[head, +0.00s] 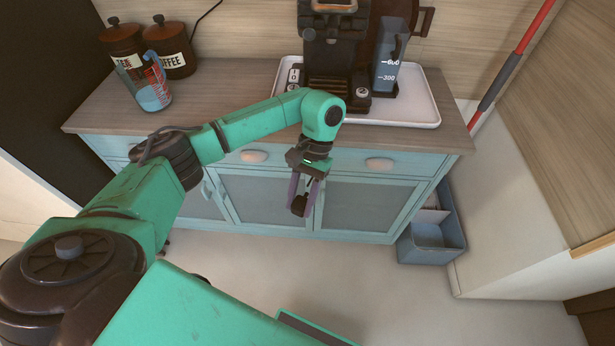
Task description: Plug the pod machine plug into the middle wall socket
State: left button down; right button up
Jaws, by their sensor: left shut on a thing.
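My left gripper (302,198) hangs in front of the cabinet doors, pointing down. Its fingers are shut on a small dark thing (299,206) that looks like a plug; no cord can be made out on it. The black pod machine (337,50) stands on the white tray (420,112) on the counter, behind and above the gripper. Its top is cut off by the picture edge. The wall sockets are not in view. My right gripper is not in view.
A thin black cord (207,14) runs up the wall. A blue-grey bin (432,236) sits right of the cabinet. A red-and-grey pole (508,70) leans at right. The floor in front is clear.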

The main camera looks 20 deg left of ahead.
pick_arm(q)
jog(key=d+r+m+y, duration=0.1)
jog(key=d+r+m, duration=0.2)
jog(key=d+r, duration=0.2)
jog(key=d+r+m+t+y, duration=0.1)
jog(key=d+r+m, duration=0.3)
jog(key=r, duration=0.8)
jog(key=shift+w+d+y, duration=0.25)
jog(key=shift+d+y, duration=0.45)
jog(key=shift+d, duration=0.2)
jog(key=a+r+n+h, duration=0.1)
jog(key=a+r+n, duration=0.2)
jog(key=r, duration=0.1)
jog(key=shift+a+g, duration=0.3)
jog(key=shift+a, duration=0.05)
jog(key=shift+d, duration=0.1)
jog(key=w+d+n+h, duration=0.2)
jog(key=d+n, duration=0.2)
jog(key=d, duration=0.5)
jog(key=shift+w+n+h, duration=0.25)
jog(key=shift+n+h, duration=0.05)
jog(key=shift+h, duration=0.1)
